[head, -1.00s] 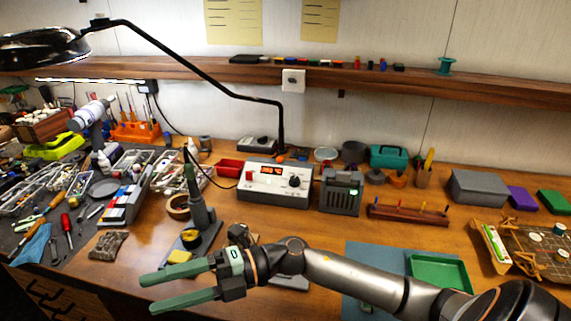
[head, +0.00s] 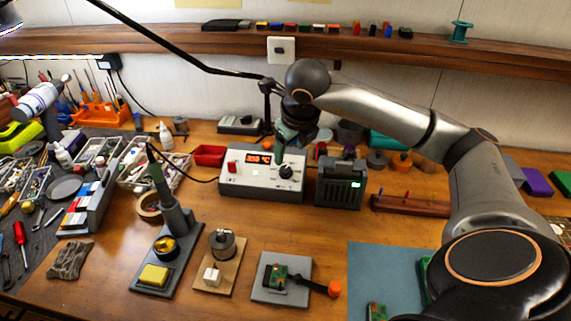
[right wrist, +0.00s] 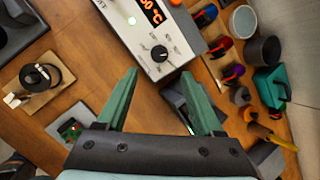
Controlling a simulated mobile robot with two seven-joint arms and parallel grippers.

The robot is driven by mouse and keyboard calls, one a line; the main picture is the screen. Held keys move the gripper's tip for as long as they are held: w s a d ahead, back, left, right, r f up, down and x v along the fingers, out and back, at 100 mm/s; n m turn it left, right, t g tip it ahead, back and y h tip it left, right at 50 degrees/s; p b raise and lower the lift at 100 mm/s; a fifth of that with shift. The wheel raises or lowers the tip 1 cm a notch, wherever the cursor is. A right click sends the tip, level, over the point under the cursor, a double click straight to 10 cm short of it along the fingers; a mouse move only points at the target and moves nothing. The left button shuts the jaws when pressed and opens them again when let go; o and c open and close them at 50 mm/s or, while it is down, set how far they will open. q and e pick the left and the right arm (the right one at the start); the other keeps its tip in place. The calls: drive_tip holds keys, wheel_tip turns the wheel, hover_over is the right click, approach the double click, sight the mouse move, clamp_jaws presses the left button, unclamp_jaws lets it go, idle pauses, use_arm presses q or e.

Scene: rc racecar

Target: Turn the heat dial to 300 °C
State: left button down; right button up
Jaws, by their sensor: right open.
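The heat dial (head: 285,171) is a black knob on the front of the white and grey soldering station (head: 232,178). The red display (head: 259,158) appears to read 350 °C; in the right wrist view the display (right wrist: 153,12) is cut off, showing 50 °C. My right gripper (head: 290,150) is above the station's right side, pointing down, with its green fingers apart and empty. In the right wrist view, the dial (right wrist: 159,53) lies beyond and between the open fingertips (right wrist: 158,76), not touched. My left gripper is not in view.
A grey box with a green light (head: 341,182) stands right of the station. A red tray (head: 209,155) sits left of it. The soldering iron holder (head: 176,222) and a lamp arm (head: 190,50) are nearby. Bare wood lies in front of the station.

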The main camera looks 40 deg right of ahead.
sight(285, 169)
drive_tip(key=x, duration=0.9)
drive_tip(key=shift+p, duration=0.4)
clamp_jaws()
